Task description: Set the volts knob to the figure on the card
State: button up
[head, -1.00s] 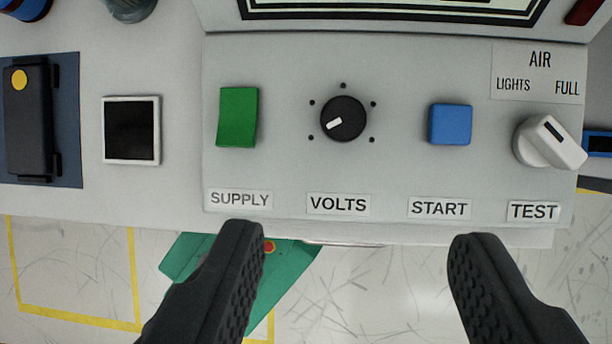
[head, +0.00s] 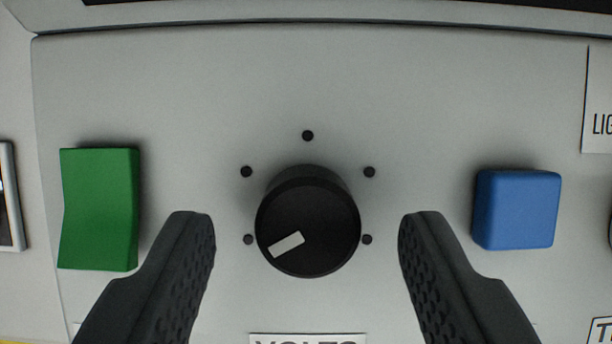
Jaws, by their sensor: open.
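The volts knob (head: 320,245) is a round black dial with a white pointer mark, in the middle of the head view. Its mark points to the lower left, close to the lower-left dot. Several black dots stand around its left, top and right sides, with no figures visible beside them. My gripper (head: 307,228) is open, with one finger to the left and one to the right of the knob, both apart from it in the picture. The VOLTS label (head: 307,339) is cut off at the bottom edge. No card with a figure is in view.
A green rocker switch (head: 100,210) is left of my left finger. A blue square button (head: 516,209) is right of my right finger. A partly cut-off label plate (head: 597,95) is at the right edge.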

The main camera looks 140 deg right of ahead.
jog(key=shift+w+a+f, duration=0.15)
jog(key=shift+w+f, duration=0.05)
jog(key=shift+f, duration=0.5)
jog(key=c, duration=1)
jog(key=shift+o, duration=0.2)
jog(key=shift+a, duration=0.15)
